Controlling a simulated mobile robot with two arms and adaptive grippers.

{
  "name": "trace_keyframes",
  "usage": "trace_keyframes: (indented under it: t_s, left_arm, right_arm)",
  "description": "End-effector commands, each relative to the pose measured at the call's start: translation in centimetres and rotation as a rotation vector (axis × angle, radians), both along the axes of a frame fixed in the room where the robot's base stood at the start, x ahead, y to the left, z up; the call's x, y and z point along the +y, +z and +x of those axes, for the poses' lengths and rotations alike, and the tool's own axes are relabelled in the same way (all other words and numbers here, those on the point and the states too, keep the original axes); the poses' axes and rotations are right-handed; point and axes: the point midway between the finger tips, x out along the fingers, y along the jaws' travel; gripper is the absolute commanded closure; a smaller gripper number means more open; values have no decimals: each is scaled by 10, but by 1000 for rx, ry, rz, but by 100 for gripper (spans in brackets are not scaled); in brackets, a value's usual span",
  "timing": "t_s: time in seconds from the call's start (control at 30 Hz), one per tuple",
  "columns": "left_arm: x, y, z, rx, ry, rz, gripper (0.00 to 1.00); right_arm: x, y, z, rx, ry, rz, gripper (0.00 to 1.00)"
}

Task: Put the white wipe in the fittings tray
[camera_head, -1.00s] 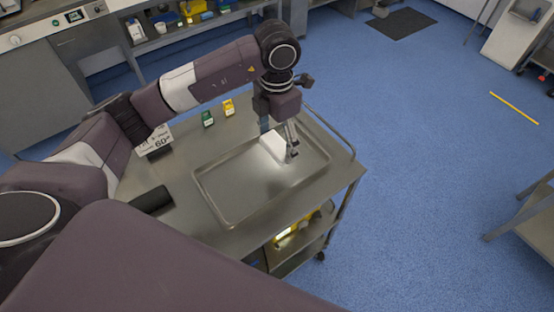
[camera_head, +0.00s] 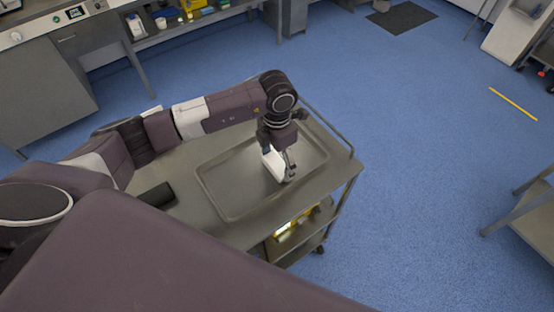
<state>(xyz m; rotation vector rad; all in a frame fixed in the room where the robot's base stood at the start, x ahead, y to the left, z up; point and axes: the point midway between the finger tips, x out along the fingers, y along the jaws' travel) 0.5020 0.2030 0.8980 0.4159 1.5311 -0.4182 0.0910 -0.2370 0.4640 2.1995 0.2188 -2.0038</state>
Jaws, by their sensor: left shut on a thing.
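The white wipe (camera_head: 273,164) is a small pale piece at my left gripper (camera_head: 286,167), seen over the right part of the fittings tray. The left gripper points down and is shut on the wipe; its fingers hide part of it. The fittings tray (camera_head: 228,190) is a shallow metal tray with a raised rim on top of the metal cart. I cannot tell whether the wipe touches the tray floor. My right gripper is not in view.
A black object (camera_head: 157,195) lies on the cart top left of the tray. The cart (camera_head: 318,192) has a rail at its right end and a yellow item (camera_head: 294,225) on a lower shelf. The left part of the tray is bare.

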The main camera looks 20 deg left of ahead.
Motion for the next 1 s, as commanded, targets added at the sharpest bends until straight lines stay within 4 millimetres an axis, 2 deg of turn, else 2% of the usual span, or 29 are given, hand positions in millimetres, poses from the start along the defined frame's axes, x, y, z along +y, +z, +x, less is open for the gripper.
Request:
trace_keyframes:
  t_s: [0.07,0.1,0.23,0.6,0.67,0.77,1.0]
  left_arm:
    - [0,-4,0,0,0,0,51]
    - [0,-2,0,0,0,0,25]
    - [0,-2,0,0,0,0,11]
    - [0,2,0,0,0,0,11]
    - [0,5,1,-3,-1,-1,11]
    - [0,21,2,-5,-1,-1,11]
    - [0,74,1,-6,-2,0,11]
  right_arm:
    - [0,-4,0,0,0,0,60]
    - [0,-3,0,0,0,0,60]
    - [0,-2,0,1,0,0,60]
    - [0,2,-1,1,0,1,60]
    - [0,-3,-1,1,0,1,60]
    - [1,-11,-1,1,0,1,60]
    - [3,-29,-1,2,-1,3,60]
